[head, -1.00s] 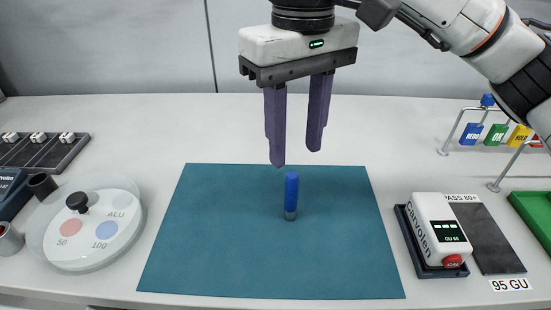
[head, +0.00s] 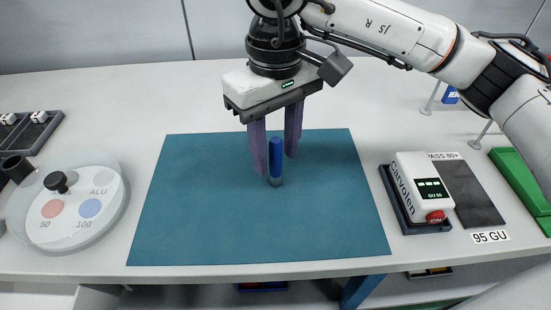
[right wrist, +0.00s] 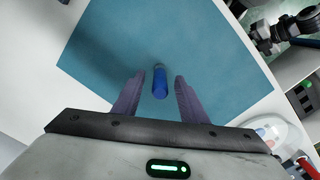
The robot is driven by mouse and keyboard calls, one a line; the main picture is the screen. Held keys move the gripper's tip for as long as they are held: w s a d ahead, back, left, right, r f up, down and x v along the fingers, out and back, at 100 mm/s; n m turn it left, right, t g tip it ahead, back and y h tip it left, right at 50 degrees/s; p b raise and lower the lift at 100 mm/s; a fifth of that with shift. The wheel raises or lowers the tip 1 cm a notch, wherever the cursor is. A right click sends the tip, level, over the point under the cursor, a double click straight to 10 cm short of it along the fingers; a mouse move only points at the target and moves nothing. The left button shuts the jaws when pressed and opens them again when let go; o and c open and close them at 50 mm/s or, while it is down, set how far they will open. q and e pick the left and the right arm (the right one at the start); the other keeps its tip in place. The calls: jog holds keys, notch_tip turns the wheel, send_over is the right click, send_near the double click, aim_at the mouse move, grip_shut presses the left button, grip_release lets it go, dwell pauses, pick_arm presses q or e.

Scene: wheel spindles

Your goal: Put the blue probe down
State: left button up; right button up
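The blue probe (head: 275,164) stands upright on the teal mat (head: 200,220), its grey lower end down. It also shows in the right wrist view (right wrist: 160,82). My right gripper (head: 275,164) is open, its two purple fingers pointing down on either side of the probe. In the right wrist view the gripper (right wrist: 158,84) shows a gap between each finger and the probe. My left gripper is not in view in the head picture.
A white Carvolen meter (head: 421,188) sits in a dark cradle at the right, beside a dark grey pad (head: 467,192). A round disc (head: 78,207) with coloured spots and a black knob lies at the left. A green tray (head: 525,185) is at the far right. Most of the mat is clear.

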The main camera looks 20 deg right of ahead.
grip_shut()
